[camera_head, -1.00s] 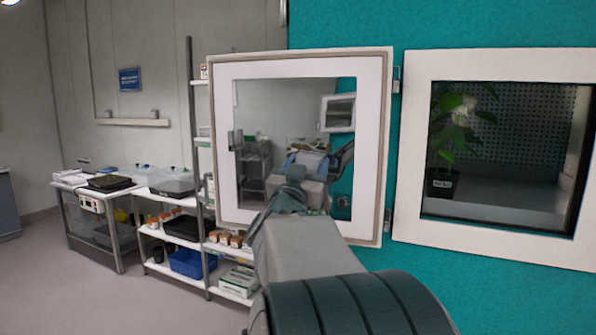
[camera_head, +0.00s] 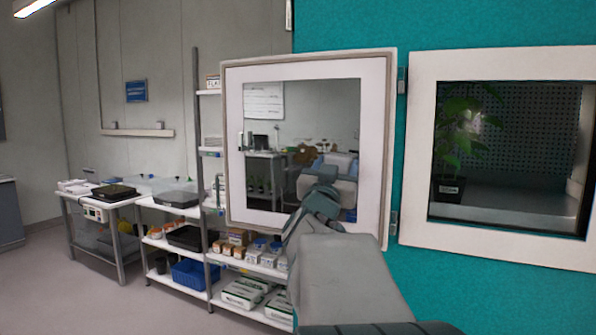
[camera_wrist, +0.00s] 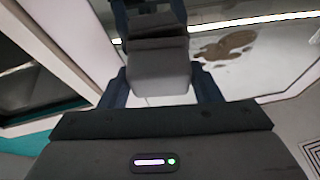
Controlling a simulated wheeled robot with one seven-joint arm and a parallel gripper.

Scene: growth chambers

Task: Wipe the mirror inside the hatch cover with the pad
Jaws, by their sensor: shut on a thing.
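The hatch cover (camera_head: 375,150) stands open, hinged at its right side, with the mirror (camera_head: 290,110) in its inner face. A brown smudge (camera_wrist: 228,45) marks the mirror in the wrist view; a brown patch also shows in the head view (camera_head: 305,154). My gripper (camera_head: 318,203) is in front of the mirror's lower right part. In the wrist view it is shut on the grey pad (camera_wrist: 160,77), whose reflection shows just above it. The smudge lies right of the pad. Whether the pad touches the glass I cannot tell.
The hatch opening (camera_head: 510,205) at the right, in the teal wall (camera_head: 450,290), holds a potted plant (camera_head: 450,150). A shelf rack (camera_head: 208,180) with boxes stands behind the cover at the left. A table (camera_head: 120,200) with trays is farther left, with free floor before it.

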